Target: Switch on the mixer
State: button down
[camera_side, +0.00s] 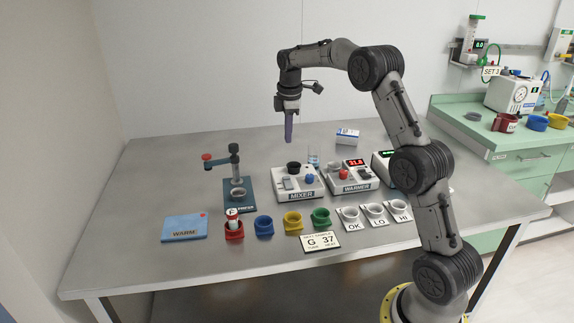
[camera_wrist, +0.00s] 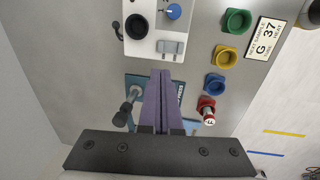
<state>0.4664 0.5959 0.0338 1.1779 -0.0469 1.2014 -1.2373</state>
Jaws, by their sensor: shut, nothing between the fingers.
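The mixer (camera_side: 312,191) is a white box labelled MIXER on the table. My gripper (camera_side: 289,141) points down, shut and empty, well above the table over the mixer's area. I cannot tell the switch's position.
A warmer (camera_side: 357,188) with a red display stands right of the mixer. A press (camera_side: 238,195) stands left. In front are a red holder (camera_side: 234,234) with a capped tube, blue (camera_side: 264,232), yellow (camera_side: 293,225) and green (camera_side: 321,222) holders, and a sample card (camera_side: 320,241).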

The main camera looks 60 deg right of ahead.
send_near(287, 177)
jog(key=f, duration=0.5)
jog(key=shift+w+d, duration=0.25)
jog(key=shift+w, duration=0.1)
jog(key=shift+w+d+f, duration=0.1)
jog(key=shift+f, duration=0.8)
jog(key=shift+w+d+f, duration=0.1)
jog(key=shift+f, duration=0.3)
jog(key=shift+s+a+r, duration=0.35)
jog(key=shift+s+a, duration=0.15)
jog(key=shift+r, duration=0.1)
notch_tip(287, 177, up, 14)
jog(key=w+d, duration=0.1)
jog(key=shift+w+d, duration=0.2)
